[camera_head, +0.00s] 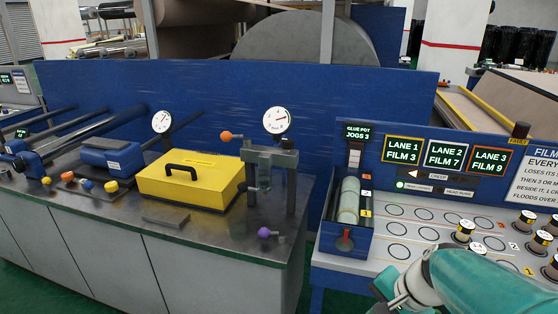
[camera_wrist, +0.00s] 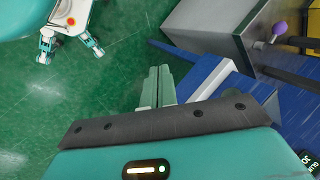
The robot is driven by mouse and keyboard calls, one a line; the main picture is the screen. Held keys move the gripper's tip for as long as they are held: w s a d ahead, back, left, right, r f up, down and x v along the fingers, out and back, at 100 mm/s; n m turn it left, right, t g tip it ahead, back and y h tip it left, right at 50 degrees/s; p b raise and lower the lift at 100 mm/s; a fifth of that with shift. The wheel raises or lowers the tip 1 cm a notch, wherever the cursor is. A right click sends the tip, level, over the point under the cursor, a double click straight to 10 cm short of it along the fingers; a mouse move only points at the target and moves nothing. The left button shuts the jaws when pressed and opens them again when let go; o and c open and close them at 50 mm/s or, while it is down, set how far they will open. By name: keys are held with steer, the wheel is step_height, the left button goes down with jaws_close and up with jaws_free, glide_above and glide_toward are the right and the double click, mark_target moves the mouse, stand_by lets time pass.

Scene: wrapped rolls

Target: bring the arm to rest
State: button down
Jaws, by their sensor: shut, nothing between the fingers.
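My gripper (camera_wrist: 158,86) shows in the wrist view as two pale green fingers lying side by side. It is shut and empty, over green floor. In the head view my teal arm (camera_head: 478,283) reaches in at the lower right, in front of the right-hand console. The fingertips cannot be made out there.
The right-hand console (camera_head: 395,252) has ringed spots and several small capped rolls (camera_head: 465,231). The left bench (camera_head: 120,202) carries a yellow box (camera_head: 190,183) and a clamp-like stand (camera_head: 290,180). In the wrist view, a grey cabinet (camera_wrist: 205,25) and blue frame are at right; green floor (camera_wrist: 125,55) is clear.

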steer(key=s+a+r+n+t+h, duration=0.2)
steer(key=s+r+n, duration=0.4)
steer(key=r+n, duration=0.3)
steer(key=shift+s+a+r+n+t+h, duration=0.15)
steer(key=shift+a+r+n+t+h, duration=0.2)
steer(key=shift+a+h, duration=0.6)
